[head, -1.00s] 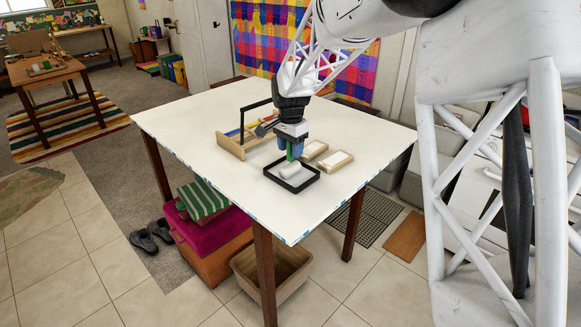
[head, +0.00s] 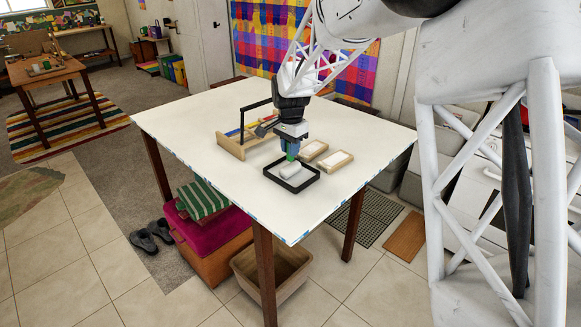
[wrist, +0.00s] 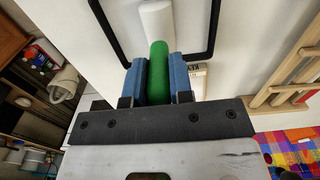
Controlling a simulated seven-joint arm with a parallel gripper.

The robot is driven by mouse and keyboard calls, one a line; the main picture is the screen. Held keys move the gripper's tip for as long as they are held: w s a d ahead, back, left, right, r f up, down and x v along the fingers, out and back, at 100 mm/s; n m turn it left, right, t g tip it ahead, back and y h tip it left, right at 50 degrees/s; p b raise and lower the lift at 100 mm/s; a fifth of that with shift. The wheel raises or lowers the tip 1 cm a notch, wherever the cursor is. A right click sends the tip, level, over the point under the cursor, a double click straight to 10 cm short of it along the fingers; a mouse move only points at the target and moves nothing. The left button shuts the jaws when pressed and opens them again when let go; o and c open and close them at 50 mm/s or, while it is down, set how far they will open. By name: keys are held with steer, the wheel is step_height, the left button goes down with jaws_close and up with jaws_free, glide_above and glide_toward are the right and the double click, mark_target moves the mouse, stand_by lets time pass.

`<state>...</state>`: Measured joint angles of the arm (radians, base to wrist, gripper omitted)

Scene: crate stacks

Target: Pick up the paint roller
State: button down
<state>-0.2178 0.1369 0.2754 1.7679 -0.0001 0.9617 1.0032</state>
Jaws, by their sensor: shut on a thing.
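The paint roller has a green handle (wrist: 158,72) and a white roller head (wrist: 157,20). My gripper (wrist: 157,62) is shut on the green handle, one blue finger on each side of it. In the head view my gripper (head: 292,153) points down over the table, and the white roller head (head: 290,171) shows just below it, within the outline of a black rectangular tray (head: 292,191). I cannot tell whether the roller touches the tray. The fingers hide part of the handle in the head view.
A wooden tool caddy (head: 231,147) with a black handle stands to the left of my gripper. Two small wooden boxes (head: 325,167) lie to the right of it. The front and left of the white table (head: 200,125) are clear.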

steer(key=shift+r, duration=0.15)
steer(key=shift+r, duration=0.8)
steer(key=shift+s+r, duration=0.15)
steer(key=shift+r, duration=0.8)
steer(key=s+d+r, duration=0.1)
steer(key=s+d, duration=0.2)
steer(key=s, duration=1.2)
steer(key=shift+s+d, duration=0.15)
steer(key=shift+d, duration=0.05)
steer(key=shift+r, duration=0.1)
steer(key=c, duration=1.7)
jaws_free()
steer(key=shift+c, duration=0.7)
